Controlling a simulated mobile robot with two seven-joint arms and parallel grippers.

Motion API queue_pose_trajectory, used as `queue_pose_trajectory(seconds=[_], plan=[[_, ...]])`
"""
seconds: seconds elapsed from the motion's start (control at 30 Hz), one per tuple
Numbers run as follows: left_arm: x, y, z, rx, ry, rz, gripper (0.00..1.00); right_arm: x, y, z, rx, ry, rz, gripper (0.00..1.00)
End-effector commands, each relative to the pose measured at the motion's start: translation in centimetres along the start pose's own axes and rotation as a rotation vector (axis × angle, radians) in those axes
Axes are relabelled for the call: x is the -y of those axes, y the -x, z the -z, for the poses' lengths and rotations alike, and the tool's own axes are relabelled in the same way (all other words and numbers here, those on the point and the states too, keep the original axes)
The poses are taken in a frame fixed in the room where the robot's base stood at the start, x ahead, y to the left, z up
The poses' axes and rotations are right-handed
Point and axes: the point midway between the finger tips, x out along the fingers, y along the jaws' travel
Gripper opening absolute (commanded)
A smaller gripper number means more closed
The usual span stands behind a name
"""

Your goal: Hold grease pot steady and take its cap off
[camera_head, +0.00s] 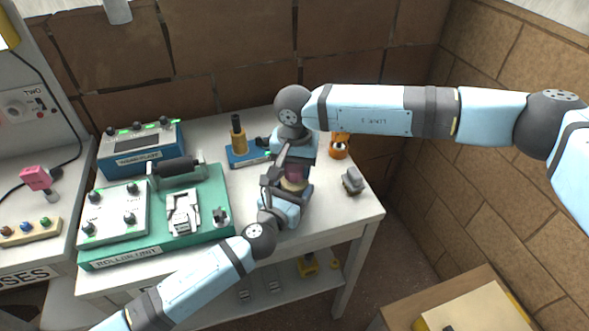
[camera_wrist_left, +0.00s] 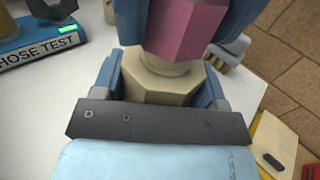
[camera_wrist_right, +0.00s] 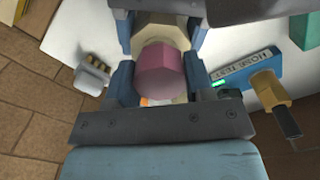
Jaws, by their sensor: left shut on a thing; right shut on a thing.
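The grease pot is a pale beige, many-sided pot (camera_wrist_left: 160,88) with a pink faceted cap (camera_wrist_right: 162,72) above it. My left gripper (camera_wrist_left: 165,85) is shut on the beige pot body, its blue fingers on either side.
A blue hose test block (camera_head: 246,158) with a yellow-and-black post stands behind. A green roller unit (camera_head: 150,250) and a blue box (camera_head: 140,150) fill the table's left. A grey brush-like block (camera_head: 352,181) and an orange object (camera_head: 340,146) lie right.

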Motion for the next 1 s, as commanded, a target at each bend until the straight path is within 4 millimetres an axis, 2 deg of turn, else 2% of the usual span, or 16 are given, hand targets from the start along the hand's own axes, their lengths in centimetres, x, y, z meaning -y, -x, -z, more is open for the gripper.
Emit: queue_pose_trajectory(seconds=[0.3,0.67,1.0], plan=[[0.0,0.0,0.0,0.000,0.000,0.000,0.00,0.0,1.1,0.0,0.000,-0.001,0.001,0.19],[0.0,0.0,0.0,0.000,0.000,0.000,0.00,0.0,1.3,0.0,-0.001,0.000,0.001,0.19],[0.0,0.0,0.0,0.000,0.000,0.000,0.00,0.0,4.9,0.0,-0.001,0.000,0.001,0.19]])
